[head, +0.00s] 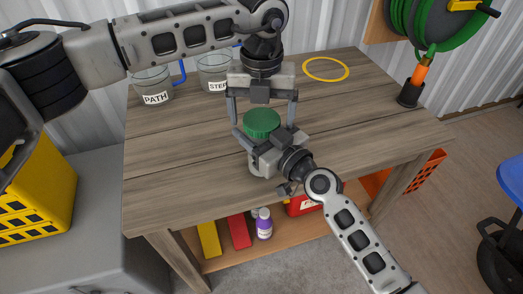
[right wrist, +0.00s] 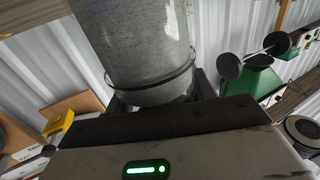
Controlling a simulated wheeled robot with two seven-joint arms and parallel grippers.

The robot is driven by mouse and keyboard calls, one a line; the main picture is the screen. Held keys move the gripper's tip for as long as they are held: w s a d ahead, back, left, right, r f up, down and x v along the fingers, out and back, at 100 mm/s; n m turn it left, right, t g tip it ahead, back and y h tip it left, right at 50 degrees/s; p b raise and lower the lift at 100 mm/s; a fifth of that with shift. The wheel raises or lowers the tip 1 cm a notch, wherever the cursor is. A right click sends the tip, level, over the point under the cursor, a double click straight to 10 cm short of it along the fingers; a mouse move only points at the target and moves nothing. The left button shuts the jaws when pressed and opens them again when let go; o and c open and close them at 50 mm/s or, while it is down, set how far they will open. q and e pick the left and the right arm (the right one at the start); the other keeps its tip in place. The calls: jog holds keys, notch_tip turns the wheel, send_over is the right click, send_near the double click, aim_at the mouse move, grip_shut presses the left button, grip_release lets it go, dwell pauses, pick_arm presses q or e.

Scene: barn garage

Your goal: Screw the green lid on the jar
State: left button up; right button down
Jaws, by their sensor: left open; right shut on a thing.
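The round green lid (head: 262,122) shows in the head view above the table, at the top of the jar. I cannot tell whether it is seated on the threads. My left gripper (head: 263,121) points down from above, open, with one finger on each side of the lid. My right gripper (head: 268,143) is shut around the jar just below the lid, reaching in from the front right. The clear glass jar (right wrist: 140,40) fills the top middle of the right wrist view. In the head view it is mostly hidden by my right gripper.
The wooden workbench (head: 180,190) is bare around the jar. At the back stand a glass labelled PATH (head: 152,85) and another labelled container (head: 214,70). A yellow ring (head: 326,69) lies at the back right, near an orange-and-black hose nozzle (head: 414,84).

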pick_arm(q)
jog(key=c, duration=1.1)
jog(key=o, duration=1.1)
jog(key=shift+r, duration=2.3)
jog(key=shift+o, duration=1.2)
notch_tip(320, 180, up, 12)
